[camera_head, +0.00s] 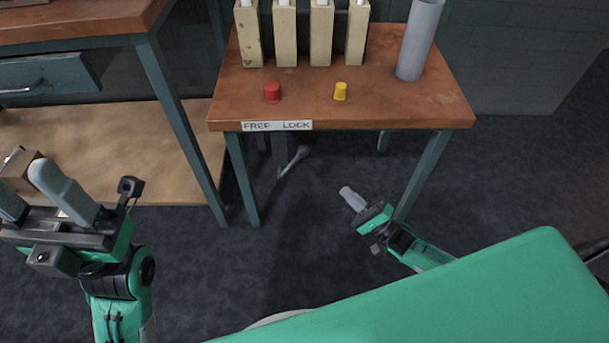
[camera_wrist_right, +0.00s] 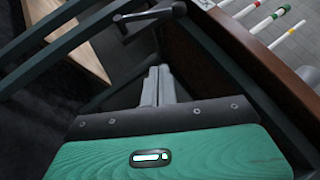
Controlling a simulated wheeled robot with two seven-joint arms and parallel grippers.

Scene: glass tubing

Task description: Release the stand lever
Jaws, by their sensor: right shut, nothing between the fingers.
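The stand lever (camera_head: 291,161) is a grey bar with a thicker rounded end, under the front edge of the small wooden-topped stand (camera_head: 400,110). A white label (camera_head: 277,126) above it reads FREE on the left and LOCK on the right; the lever's thicker end lies below the LOCK side. My right gripper (camera_head: 347,194) is shut and empty, to the right of the lever and apart from it. In the right wrist view its closed fingers (camera_wrist_right: 158,80) point towards the lever (camera_wrist_right: 150,14). My left gripper (camera_head: 26,184) is open at the far left, away from the stand.
On the stand are a red stopper (camera_head: 272,92), a yellow stopper (camera_head: 340,91), several cream blocks (camera_head: 321,35) and a grey cylinder (camera_head: 418,40). The stand's legs (camera_head: 424,172) flank the space below. A workbench (camera_head: 75,20) stands at left. The floor between lever and right gripper is clear.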

